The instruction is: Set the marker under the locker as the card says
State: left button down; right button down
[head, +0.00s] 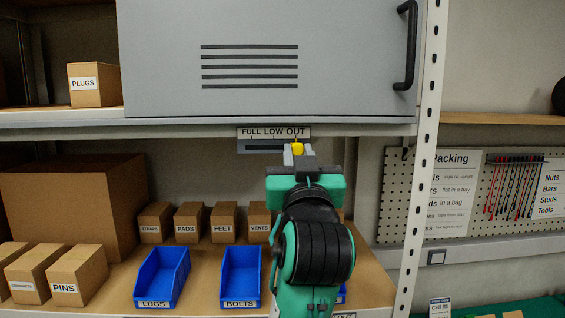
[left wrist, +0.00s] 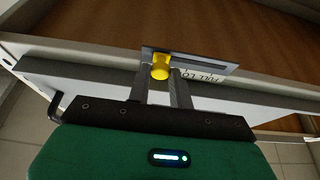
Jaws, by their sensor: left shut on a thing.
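The marker is a yellow knob (head: 297,147) on a grey slotted scale plate (head: 262,146) under the grey locker (head: 160,60). The plate reads FULL, LOW, OUT from left to right. The knob is at the right end, below OUT. My left gripper (head: 297,155) reaches up from below and is shut on the knob. In the left wrist view the knob (left wrist: 160,68) sits between the two fingers, with FULL and part of LOW showing to its right; the fingers hide OUT. My right gripper is not in view.
Blue bins for lugs (head: 162,278) and bolts (head: 240,277) and several cardboard boxes stand on the lower shelf. A white upright post (head: 418,165) is right of my arm. A small card (head: 440,308) at lower right is too small to read fully.

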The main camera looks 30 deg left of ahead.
pick_arm(q)
jog(key=shift+d, duration=0.1)
jog(key=c, duration=1.5)
grip_release()
jog(key=shift+o, duration=1.2)
jog(key=shift+w+d, duration=0.15)
jog(key=shift+w, duration=0.05)
jog(key=shift+s+f, duration=0.15)
jog(key=shift+s, duration=0.1)
jog(key=b+v, duration=0.6)
jog(key=v, duration=0.5)
jog(key=shift+s+d, duration=0.15)
jog(key=shift+d, duration=0.05)
jog(key=shift+f, duration=0.1)
